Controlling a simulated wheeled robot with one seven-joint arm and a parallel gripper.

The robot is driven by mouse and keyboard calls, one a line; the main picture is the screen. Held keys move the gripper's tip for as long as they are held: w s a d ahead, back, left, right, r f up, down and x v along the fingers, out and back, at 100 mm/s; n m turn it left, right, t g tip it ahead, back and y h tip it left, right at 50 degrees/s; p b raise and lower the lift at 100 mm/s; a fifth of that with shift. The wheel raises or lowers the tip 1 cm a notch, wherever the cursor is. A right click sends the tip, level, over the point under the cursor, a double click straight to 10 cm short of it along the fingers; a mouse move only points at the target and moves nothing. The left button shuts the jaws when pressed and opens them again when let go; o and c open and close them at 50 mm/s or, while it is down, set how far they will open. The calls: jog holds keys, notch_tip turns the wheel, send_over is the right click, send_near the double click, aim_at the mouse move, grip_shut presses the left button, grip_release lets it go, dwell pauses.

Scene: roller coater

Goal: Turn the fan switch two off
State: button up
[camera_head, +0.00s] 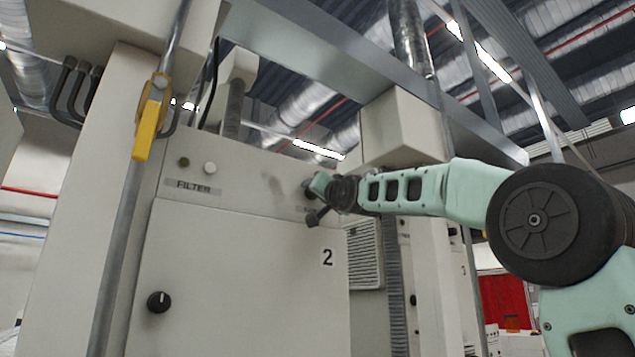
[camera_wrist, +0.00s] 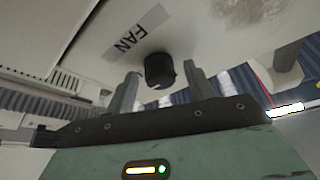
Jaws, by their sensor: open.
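The fan switch is a round black knob (camera_wrist: 159,70) on the pale panel, beside a FAN label (camera_wrist: 139,34) in the wrist view. My gripper (camera_wrist: 161,78) is open, with one finger on each side of the knob in that view. I cannot tell whether either finger touches it. In the head view my gripper (camera_head: 314,203) is up against the upper right of the cabinet marked 2 (camera_head: 240,250). It hides the fan knob there. The knob's setting cannot be made out.
A FILTER label (camera_head: 194,186) with two small round fittings above it is at the cabinet's upper left. Another black knob (camera_head: 159,302) sits on the lower front. A metal pipe with a yellow-handled valve (camera_head: 147,130) runs down the left side.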

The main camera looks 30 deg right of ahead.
jog(key=shift+w, duration=0.15)
jog(key=c, duration=1)
